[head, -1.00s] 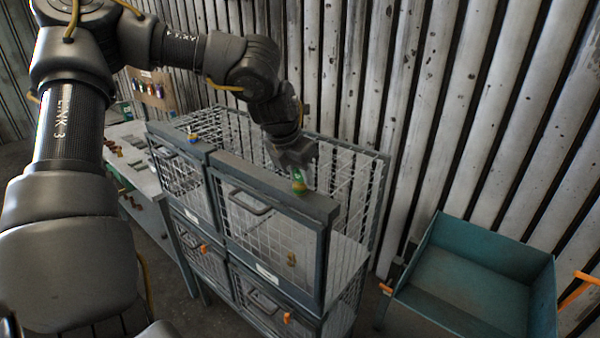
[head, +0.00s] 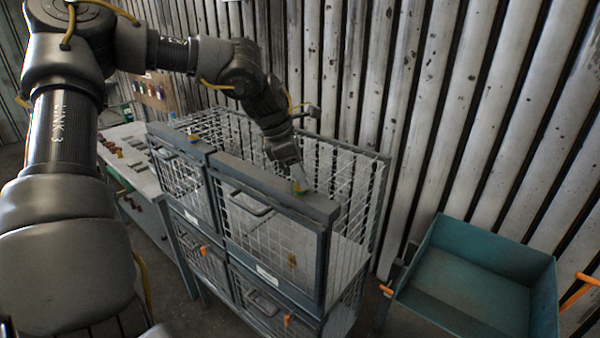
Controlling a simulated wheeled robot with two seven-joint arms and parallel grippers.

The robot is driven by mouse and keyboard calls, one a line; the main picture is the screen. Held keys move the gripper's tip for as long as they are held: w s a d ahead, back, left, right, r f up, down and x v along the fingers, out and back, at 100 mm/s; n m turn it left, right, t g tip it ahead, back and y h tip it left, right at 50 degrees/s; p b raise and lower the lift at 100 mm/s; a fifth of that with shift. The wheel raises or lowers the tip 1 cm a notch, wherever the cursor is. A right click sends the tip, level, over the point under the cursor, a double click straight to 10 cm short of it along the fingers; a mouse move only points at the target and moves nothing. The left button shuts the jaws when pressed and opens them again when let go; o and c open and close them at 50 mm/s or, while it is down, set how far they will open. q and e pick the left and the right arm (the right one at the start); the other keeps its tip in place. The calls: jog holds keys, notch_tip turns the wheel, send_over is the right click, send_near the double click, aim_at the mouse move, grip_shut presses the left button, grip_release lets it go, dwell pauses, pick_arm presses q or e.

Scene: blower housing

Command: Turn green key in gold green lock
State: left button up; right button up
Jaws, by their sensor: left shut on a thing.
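The gold green lock (head: 300,190) sits on the top front bar of the larger wire cage. It is small in the head view, and a bit of green and gold shows there. My left gripper (head: 298,178) points down at the lock and is shut on the green key (head: 298,184). The key is mostly hidden by the fingers, and I cannot tell its exact angle or how deep it sits in the lock. My right gripper is not in view.
The wire cage (head: 262,206) has doors with handles and orange latches. Another small lock (head: 193,139) with blue and yellow sits on the left cage bar. A teal tray (head: 470,270) stands at the right. A workbench (head: 135,165) with small items is at the left.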

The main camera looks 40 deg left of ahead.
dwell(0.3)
pick_arm(q)
jog(key=m+g, duration=0.1)
jog(key=m, duration=0.3)
jog(key=shift+h+p, duration=0.3)
jog(key=shift+h, duration=0.1)
jog(key=shift+m+g, duration=0.4)
jog(key=shift+m, duration=0.1)
jog(key=shift+a+m, duration=0.1)
jog(key=shift+m, duration=0.6)
jog(key=shift+m+g+p, duration=0.3)
jog(key=shift+m+g, duration=0.4)
jog(key=shift+m, duration=0.4)
jog(key=o, duration=1.1)
jog(key=shift+h, duration=0.3)
jog(key=shift+c, duration=0.2)
